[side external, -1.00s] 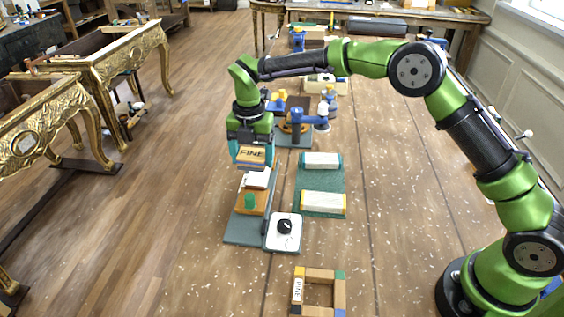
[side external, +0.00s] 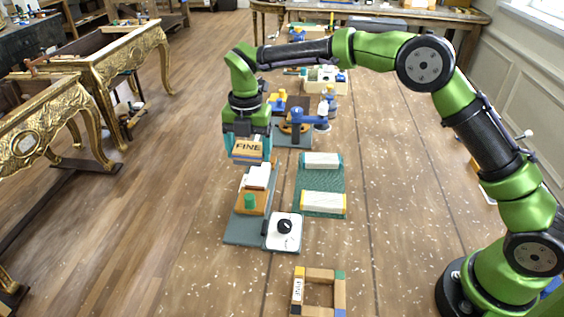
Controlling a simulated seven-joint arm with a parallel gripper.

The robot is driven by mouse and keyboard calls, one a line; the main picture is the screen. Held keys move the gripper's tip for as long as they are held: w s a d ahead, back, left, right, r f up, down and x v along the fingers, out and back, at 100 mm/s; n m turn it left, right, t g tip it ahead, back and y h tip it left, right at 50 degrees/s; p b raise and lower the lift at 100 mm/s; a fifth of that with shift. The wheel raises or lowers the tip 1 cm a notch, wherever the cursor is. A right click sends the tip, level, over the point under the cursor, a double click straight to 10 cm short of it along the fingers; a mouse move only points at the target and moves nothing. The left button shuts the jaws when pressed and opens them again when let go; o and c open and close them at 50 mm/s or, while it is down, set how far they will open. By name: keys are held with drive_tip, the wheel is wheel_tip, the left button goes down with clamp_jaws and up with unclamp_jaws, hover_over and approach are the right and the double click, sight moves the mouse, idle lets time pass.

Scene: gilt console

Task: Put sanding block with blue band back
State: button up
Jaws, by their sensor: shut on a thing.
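My gripper (side external: 248,148) is shut on a wooden sanding block marked FINE (side external: 248,147), holding it by its sides with the label facing the camera. A blue strip shows along the block's lower edge. The block is above the far end of a grey-green base board (side external: 240,232); whether it touches anything below I cannot tell. Below and nearer, a wooden piece (side external: 248,206) with white sheets (side external: 257,180) and a green block (side external: 250,201) sits on the board. A rectangle of wooden blocks (side external: 320,274), with coloured ends and one label, lies at the near edge.
A green mat (side external: 320,175) with two white pads lies right of the board. A white unit with a black knob (side external: 284,231) stands by the board's near right corner. Blue clamps and a round tool (side external: 296,127) stand behind. Bare tabletop lies to the right.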

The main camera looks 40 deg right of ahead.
drive_tip(key=s+a+f+n, duration=0.1)
drive_tip(key=s+a, duration=0.2)
drive_tip(key=s, duration=0.4)
drive_tip(key=s+a+n, duration=0.1)
drive_tip(key=s+a, duration=0.2)
drive_tip(key=s, duration=0.5)
drive_tip(key=shift+m, duration=0.5)
drive_tip(key=s+f, duration=0.2)
drive_tip(key=s, duration=0.2)
drive_tip(key=s+d+f, duration=0.1)
drive_tip(key=s+f, duration=0.1)
drive_tip(key=s, duration=0.2)
drive_tip(key=s+f, duration=0.1)
drive_tip(key=s, duration=0.3)
drive_tip(key=shift+d+f, duration=0.2)
drive_tip(key=shift+f, duration=0.2)
drive_tip(key=shift+s+f, duration=0.2)
drive_tip(key=shift+f, duration=0.1)
hover_over(232, 273)
drive_tip(key=shift+s+f+m, duration=0.1)
drive_tip(key=shift+f+m, duration=0.3)
drive_tip(key=shift+f, duration=0.3)
drive_tip(key=shift+a+f, duration=0.1)
drive_tip(key=shift+f, duration=1.65)
